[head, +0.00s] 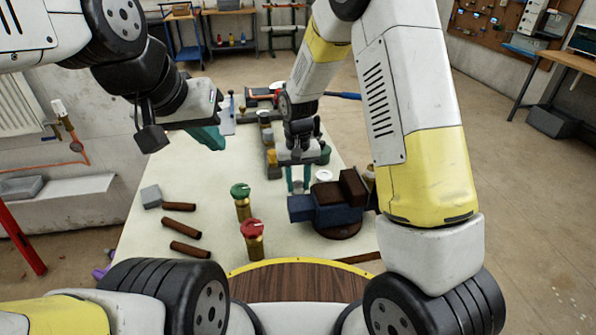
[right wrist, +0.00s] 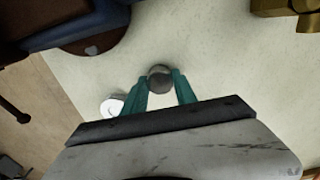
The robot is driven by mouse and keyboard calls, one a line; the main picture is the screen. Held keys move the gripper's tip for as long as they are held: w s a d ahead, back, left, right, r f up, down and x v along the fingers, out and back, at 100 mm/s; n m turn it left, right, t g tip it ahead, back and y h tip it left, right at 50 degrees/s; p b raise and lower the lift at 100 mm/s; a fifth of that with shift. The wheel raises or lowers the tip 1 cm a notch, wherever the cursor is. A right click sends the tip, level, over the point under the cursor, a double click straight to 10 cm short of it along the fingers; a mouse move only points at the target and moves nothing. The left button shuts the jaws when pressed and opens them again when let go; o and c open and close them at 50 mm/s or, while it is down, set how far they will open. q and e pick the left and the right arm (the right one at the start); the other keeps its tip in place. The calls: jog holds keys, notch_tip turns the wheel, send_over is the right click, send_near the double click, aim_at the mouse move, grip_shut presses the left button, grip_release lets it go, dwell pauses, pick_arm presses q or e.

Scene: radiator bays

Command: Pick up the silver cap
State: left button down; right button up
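In the right wrist view a dull grey, round cap (right wrist: 160,79) sits between the fingertips of my right gripper (right wrist: 161,82). The teal fingers stand apart, one on each side of it, with no clear gap visible; I cannot tell whether they press on it. A paler, whitish round cap (right wrist: 112,105) lies outside the fingers, to the left. In the head view my right gripper (head: 299,184) points down at the table, and the whitish cap (head: 323,174) is just right of it. My left gripper (head: 209,136) is above the table's left side, seen edge-on, away from both caps.
A blue vise with brown jaws (head: 335,205) stands close to my right gripper. Brass valves with green (head: 241,191) and red (head: 252,229) tops stand nearer. Brown tubes (head: 186,249) and a grey block (head: 151,196) lie at left. More fittings stand behind my right gripper.

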grip_shut()
